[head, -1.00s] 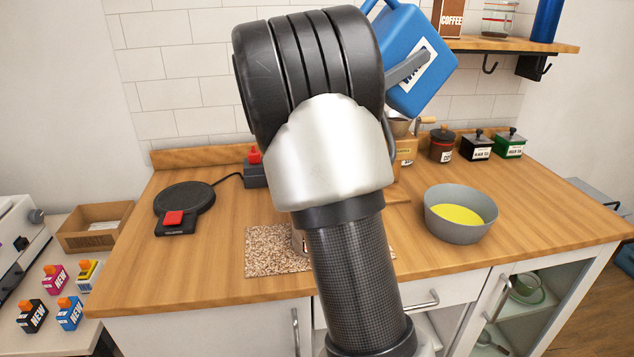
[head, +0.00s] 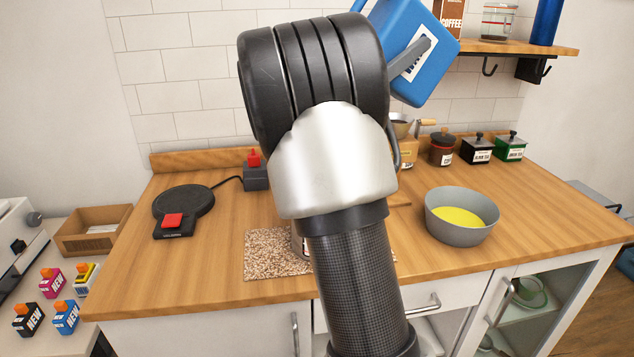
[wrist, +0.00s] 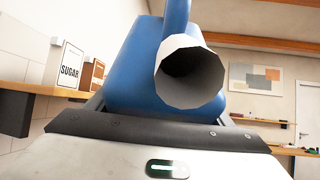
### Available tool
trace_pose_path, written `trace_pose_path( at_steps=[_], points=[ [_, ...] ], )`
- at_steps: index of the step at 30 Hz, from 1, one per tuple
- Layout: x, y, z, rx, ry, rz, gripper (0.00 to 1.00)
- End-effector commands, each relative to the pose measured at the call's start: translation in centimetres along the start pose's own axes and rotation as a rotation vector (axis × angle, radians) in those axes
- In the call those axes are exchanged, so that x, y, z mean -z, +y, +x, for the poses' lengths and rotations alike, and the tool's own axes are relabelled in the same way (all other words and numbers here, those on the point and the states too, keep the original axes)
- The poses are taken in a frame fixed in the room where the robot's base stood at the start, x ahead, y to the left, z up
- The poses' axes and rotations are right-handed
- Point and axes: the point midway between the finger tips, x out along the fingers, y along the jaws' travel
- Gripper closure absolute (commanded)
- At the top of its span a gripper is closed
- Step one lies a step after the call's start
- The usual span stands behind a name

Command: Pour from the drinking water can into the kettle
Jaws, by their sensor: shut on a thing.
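The blue water can (head: 438,62) is held high at the top of the head view, tilted, with part of its white label showing. My gripper (head: 410,60) is shut on it, one grey finger lying across the label. In the wrist view the can (wrist: 130,70) fills the middle, its wide pale spout (wrist: 190,78) facing the camera. No liquid shows leaving the spout. The kettle is not clearly seen; my arm covers the middle of the counter. A small metallic edge (head: 299,243) shows beside my arm on the speckled mat (head: 265,257), but I cannot tell what it is.
A grey bowl with yellow contents (head: 440,232) stands on the counter at right. A round black plate (head: 183,202) with a red switch lies at left. A coffee grinder (head: 405,152) and several canisters stand at the back. A wall shelf (head: 510,47) is near the can.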

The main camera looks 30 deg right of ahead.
Motion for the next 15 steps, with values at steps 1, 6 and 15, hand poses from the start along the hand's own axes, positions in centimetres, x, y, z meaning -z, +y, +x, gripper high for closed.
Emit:
trace_pose_path(
  at_steps=[1, 6, 15],
  points=[
    [-0.3, -0.1, 0.2, 0.003, -0.008, 0.003, 0.77],
    [-0.8, -0.1, 0.4, 0.004, -0.022, 0.003, 0.77],
    [-1.5, -0.1, 0.8, 0.004, -0.048, 0.003, 0.77]
  ],
)
